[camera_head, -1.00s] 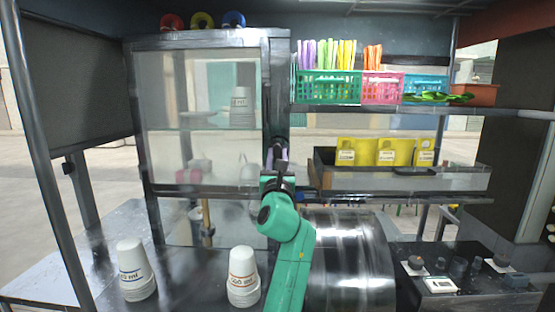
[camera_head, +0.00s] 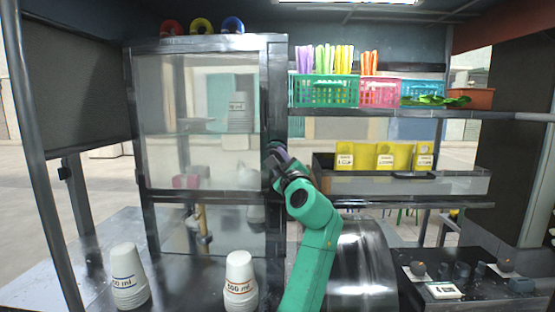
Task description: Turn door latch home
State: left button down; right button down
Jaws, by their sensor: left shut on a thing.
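The glass-fronted cabinet door (camera_head: 200,115) has a dark metal frame and looks shut. The door latch sits at the right edge of the frame, largely hidden behind my left gripper (camera_head: 276,160). My left gripper is at that edge, about mid-height, shut on the latch, with the green arm reaching up from below. How far the latch is turned cannot be made out. My right gripper is not in view.
Stacks of white cups (camera_head: 128,276) stand on the counter below the cabinet. A metal drum (camera_head: 362,265) is right of my arm. A shelf with a green basket (camera_head: 325,90) and a tray with yellow packets (camera_head: 383,156) are to the right.

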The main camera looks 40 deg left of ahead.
pick_arm(q)
jog(key=n+g, duration=0.1)
jog(key=n, duration=0.1)
jog(key=n+p, duration=0.1)
jog(key=n, duration=0.1)
jog(key=shift+r+g+h, duration=0.15)
jog(key=shift+g+h, duration=0.15)
jog(key=shift+g, duration=0.1)
jog(key=shift+n+g+h+p, duration=0.45)
jog(key=shift+n+p, duration=0.4)
jog(key=shift+n, duration=1.05)
jog(key=c, duration=0.7)
grip_release()
jog(key=shift+o, duration=0.5)
jog(key=shift+d, duration=0.1)
